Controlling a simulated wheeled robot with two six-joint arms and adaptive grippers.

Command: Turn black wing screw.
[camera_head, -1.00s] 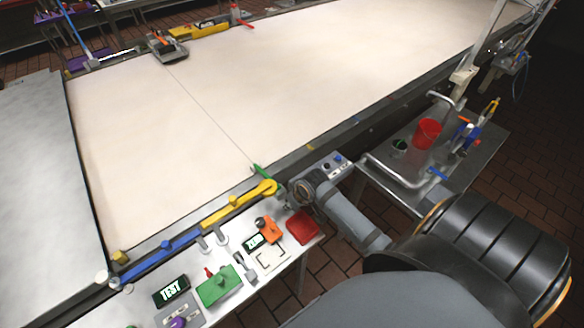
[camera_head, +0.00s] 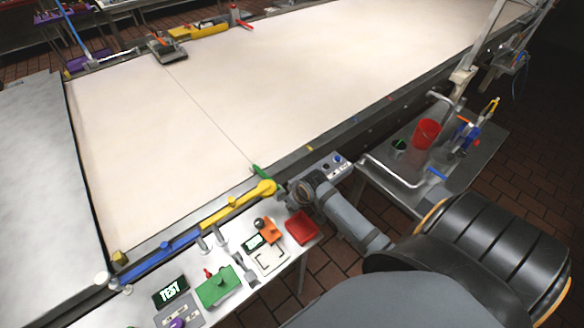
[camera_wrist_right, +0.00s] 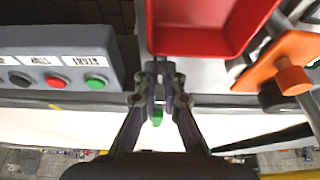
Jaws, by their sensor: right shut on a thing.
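My right gripper (camera_wrist_right: 160,72) is shut, its fingertips close together on a small dark part at the conveyor's near edge. This part sits where the fingers hide most of it, so the shape of the black wing screw cannot be made out clearly. In the head view my right wrist covers this spot, beside the end of the yellow rail (camera_head: 236,202). A green lever (camera_head: 262,172) stands just left of the gripper; a green piece also shows between the fingers in the wrist view (camera_wrist_right: 157,118). My left gripper is not in view.
A grey button box (camera_wrist_right: 55,75) lies left of the fingers in the wrist view. A red tray (camera_wrist_right: 203,28) and an orange part with a knob (camera_wrist_right: 290,75) lie close by on the right.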

